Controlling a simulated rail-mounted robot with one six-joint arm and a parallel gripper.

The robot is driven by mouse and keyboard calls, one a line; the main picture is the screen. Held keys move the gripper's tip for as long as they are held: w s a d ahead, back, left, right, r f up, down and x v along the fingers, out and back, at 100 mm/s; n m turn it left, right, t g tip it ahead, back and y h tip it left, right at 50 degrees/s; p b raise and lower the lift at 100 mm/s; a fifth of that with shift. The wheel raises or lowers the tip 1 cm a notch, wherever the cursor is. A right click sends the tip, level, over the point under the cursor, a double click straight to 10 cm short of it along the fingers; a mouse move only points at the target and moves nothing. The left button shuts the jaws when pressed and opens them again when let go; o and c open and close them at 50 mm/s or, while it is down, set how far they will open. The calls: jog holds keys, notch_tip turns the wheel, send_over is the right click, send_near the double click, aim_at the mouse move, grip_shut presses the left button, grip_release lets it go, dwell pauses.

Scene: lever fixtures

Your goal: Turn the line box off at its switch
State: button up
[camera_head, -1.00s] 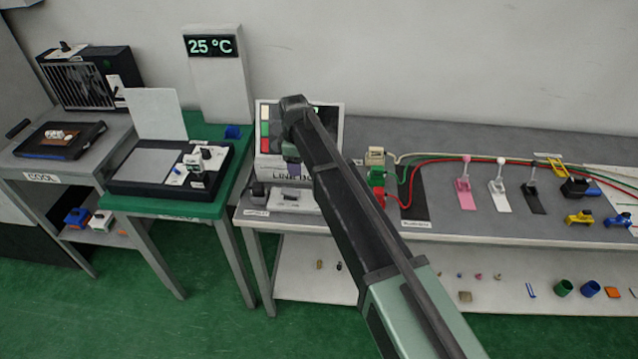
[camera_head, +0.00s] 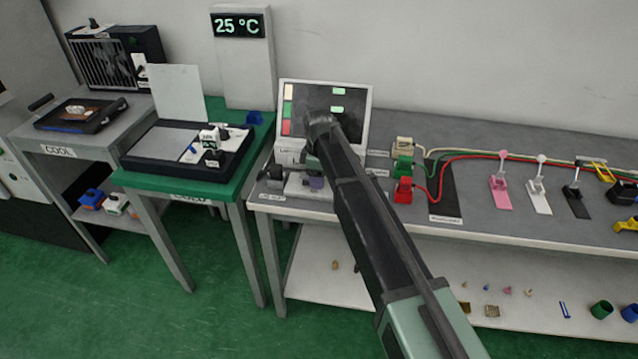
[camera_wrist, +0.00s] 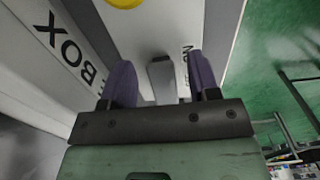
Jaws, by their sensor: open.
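The line box, a pale box lettered "BOX" (camera_wrist: 62,50), fills the left and middle of the wrist view. A grey switch lever (camera_wrist: 161,76) stands between the two purple fingers of my gripper (camera_wrist: 163,82), with a gap visible on each side. Lettering that looks like "ON" shows just beyond the right finger. My gripper is open. My arm hides part of that box and the lever there.
A display screen (camera_head: 325,108) stands behind my arm. Green and red connector blocks (camera_head: 403,188) with cables sit to the right. A small dark block (camera_head: 273,178) is to the left. Several small levers (camera_head: 537,180) stand farther right. A green table (camera_head: 185,185) is on the left.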

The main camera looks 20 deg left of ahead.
jog(key=shift+r, duration=0.1)
jog(key=c, duration=0.9)
jog(key=shift+a+r+h, duration=0.15)
jog(key=shift+a+h, duration=0.15)
jog(key=shift+h, duration=0.5)
jog(key=shift+a+h, duration=0.2)
jog(key=shift+h, duration=0.6)
jog(key=shift+r+t+h+b, duration=0.1)
jog(key=shift+t+h+b, duration=0.2)
jog(key=shift+h, duration=0.2)
jog(key=shift+s+r+h, duration=0.1)
jog(key=shift+r+h, duration=0.1)
jog(key=shift+h, duration=0.2)
jog(key=o, duration=0.9)
